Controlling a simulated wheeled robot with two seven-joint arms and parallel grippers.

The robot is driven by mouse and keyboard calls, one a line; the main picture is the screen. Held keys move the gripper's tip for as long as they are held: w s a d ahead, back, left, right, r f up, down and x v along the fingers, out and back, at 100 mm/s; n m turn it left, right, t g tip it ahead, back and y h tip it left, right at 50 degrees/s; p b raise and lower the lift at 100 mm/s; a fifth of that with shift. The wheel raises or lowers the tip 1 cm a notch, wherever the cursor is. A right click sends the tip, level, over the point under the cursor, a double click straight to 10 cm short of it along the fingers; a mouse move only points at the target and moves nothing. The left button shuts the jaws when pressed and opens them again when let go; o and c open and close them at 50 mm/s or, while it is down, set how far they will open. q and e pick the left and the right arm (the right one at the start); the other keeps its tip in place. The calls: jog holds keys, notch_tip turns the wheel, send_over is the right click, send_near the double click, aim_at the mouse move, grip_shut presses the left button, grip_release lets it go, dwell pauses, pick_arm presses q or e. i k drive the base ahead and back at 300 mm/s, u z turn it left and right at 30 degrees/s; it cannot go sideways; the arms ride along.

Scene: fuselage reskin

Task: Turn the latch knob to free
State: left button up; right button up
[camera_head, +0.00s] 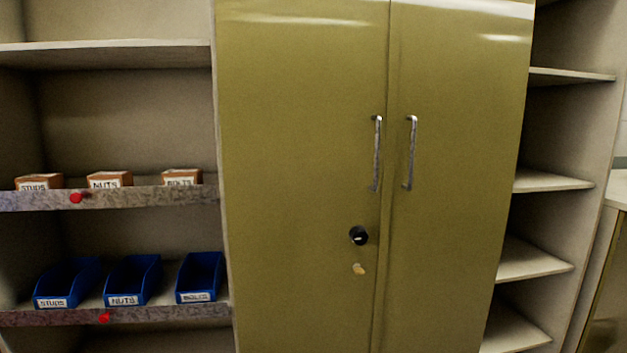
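A round black latch knob (358,236) with a small light mark sits on the left door of a closed olive-yellow cabinet (300,150), near the seam between the doors. A small brass-coloured piece (359,269) is just below the knob. Two upright metal handles, the left one (376,153) and the right one (410,153), flank the seam above the knob. Neither of my grippers shows in the head view.
Open shelves on the left hold orange-brown boxes (110,180) and blue bins (132,278) labelled studs, nuts and bolts. Red knobs (76,198) are on the shelf edges. Empty shelves (552,181) stand on the right, with a pale counter (617,190) beyond.

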aim_at(358, 234)
jog(key=k, duration=1.15)
jog(key=z, duration=0.95)
jog(key=i, duration=1.7)
jog(key=u, duration=0.7)
